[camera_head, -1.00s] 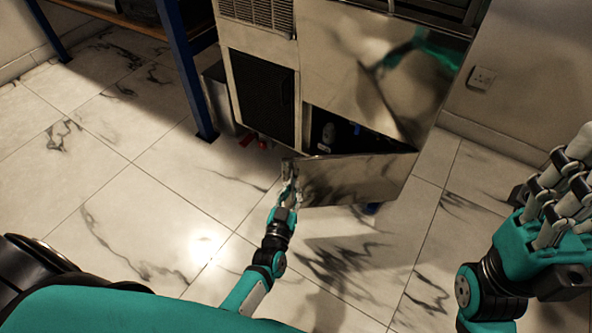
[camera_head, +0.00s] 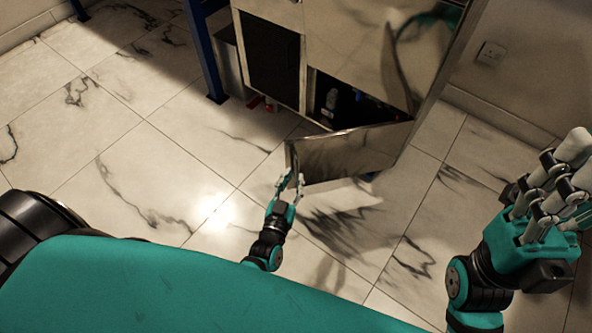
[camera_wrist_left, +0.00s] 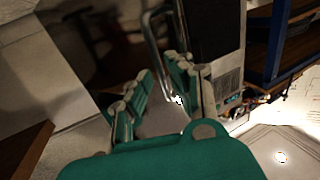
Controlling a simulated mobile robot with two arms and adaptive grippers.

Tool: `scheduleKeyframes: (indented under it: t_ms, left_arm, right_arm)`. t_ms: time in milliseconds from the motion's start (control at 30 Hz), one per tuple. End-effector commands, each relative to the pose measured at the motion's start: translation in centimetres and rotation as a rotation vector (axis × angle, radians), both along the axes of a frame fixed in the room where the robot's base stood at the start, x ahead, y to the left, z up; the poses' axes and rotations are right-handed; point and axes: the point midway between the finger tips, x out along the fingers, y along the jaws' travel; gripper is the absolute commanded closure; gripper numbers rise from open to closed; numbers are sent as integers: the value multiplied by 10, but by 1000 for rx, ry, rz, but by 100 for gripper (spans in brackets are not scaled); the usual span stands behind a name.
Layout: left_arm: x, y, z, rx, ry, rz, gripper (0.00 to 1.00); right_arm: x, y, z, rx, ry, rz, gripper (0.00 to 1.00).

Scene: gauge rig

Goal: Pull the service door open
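The service door (camera_head: 350,153) is a shiny metal panel low on the cabinet. It stands part open, its right edge at the cabinet and its left edge swung out, with the dark inside showing behind it. My left gripper (camera_head: 289,181) is at the door's free left edge. In the left wrist view, its fingers (camera_wrist_left: 160,78) close in around a thin metal bar handle (camera_wrist_left: 154,45); the exact contact is hard to see. My right gripper (camera_head: 562,180) is at the right of the head view, fingers extended and apart, empty and away from the door.
The cabinet (camera_head: 345,48) has a dark panel (camera_head: 270,62) left of the opening. Several dark items (camera_head: 332,98) show inside. A blue post (camera_head: 205,55) stands to the left, with small red items (camera_head: 262,102) near it. The marble floor (camera_head: 150,165) before the door is clear.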

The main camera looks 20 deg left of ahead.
Motion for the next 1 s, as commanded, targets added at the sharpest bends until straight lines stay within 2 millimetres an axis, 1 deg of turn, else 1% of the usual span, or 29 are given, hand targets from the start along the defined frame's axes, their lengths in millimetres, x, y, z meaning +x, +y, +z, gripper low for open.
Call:
scheduleKeyframes:
  t_ms: [33,200,300,400,567,800,867,933,967,1000]
  left_arm:
    - [-13,-1,-2,-1,5,0,81]
    - [-49,-3,-2,1,5,0,81]
    - [-65,-4,-2,1,3,0,81]
    - [-77,-5,-2,0,3,0,81]
    - [-85,-6,-1,-1,1,0,81]
    - [-85,-6,-1,-1,1,0,81]
    - [-85,-4,-2,-3,4,2,89]
    - [-82,6,-7,-21,22,16,98]
    - [-80,14,-11,-39,38,28,100]
    - [-75,29,-19,-74,66,48,100]
  right_arm:
    - [0,0,0,0,0,0,60]
    - [0,0,0,0,0,0,60]
    - [0,0,0,0,0,0,60]
    - [0,0,0,0,0,0,60]
    - [0,0,0,0,0,0,60]
    - [0,0,0,0,0,0,60]
    - [0,0,0,0,0,0,60]
    - [0,0,-1,-1,-1,0,60]
    - [1,0,-2,-1,-3,0,60]
    - [1,1,-3,-3,-5,1,60]
